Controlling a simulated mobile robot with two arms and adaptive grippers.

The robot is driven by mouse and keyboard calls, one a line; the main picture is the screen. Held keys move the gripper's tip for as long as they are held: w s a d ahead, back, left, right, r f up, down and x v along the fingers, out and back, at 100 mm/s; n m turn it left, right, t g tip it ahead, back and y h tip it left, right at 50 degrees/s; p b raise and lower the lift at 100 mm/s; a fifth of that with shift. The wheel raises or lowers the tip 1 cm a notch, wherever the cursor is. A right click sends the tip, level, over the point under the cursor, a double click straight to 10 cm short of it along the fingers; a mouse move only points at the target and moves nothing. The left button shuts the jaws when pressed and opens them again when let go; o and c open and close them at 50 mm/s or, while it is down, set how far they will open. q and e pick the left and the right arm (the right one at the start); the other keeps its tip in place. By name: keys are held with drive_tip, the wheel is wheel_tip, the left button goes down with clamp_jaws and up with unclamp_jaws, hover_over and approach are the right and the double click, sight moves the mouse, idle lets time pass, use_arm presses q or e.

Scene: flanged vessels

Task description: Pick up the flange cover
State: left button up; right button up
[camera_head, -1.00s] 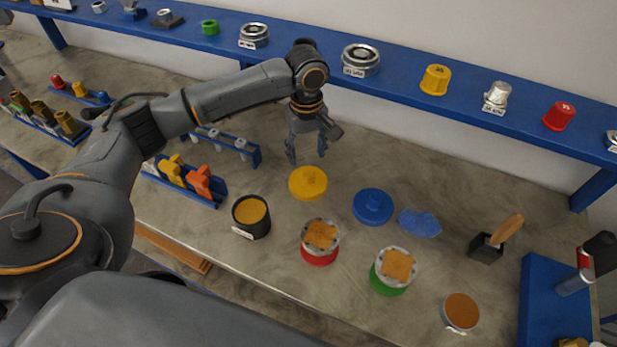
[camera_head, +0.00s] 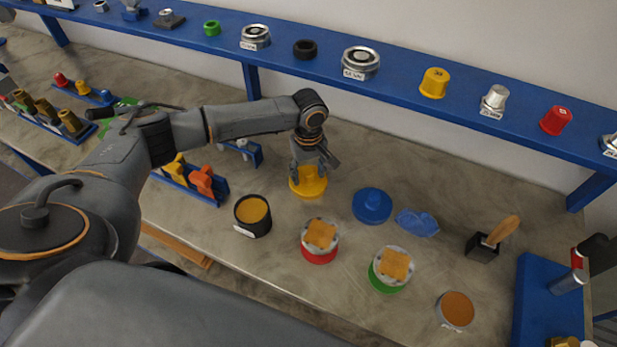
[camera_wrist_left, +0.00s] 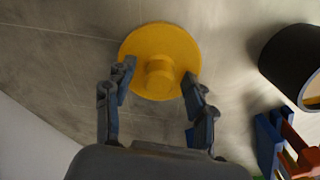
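A yellow flange cover (camera_head: 309,185), a round disc with a raised hub, lies on the bench. A blue flange cover (camera_head: 372,205) lies to its right. My left gripper (camera_head: 308,172) is low over the yellow cover and hides part of it. In the left wrist view the yellow cover (camera_wrist_left: 160,50) lies ahead of my left gripper (camera_wrist_left: 157,80), whose fingers are spread apart on either side of the hub. The gap between the fingers is empty near the palm; whether the fingertips touch the disc I cannot tell. My right gripper is not in view.
Red (camera_head: 319,252) and green (camera_head: 383,281) flanged vessels with orange-brown tops stand in front. A black container (camera_head: 252,222) stands front left of the cover. A blue cloth-like piece (camera_head: 417,223) lies right of the blue cover. A blue shelf (camera_head: 400,80) runs along the back.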

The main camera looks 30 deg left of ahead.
use_arm(q)
clamp_jaws()
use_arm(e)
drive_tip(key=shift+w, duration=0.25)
use_arm(q)
drive_tip(key=shift+r, duration=0.1)
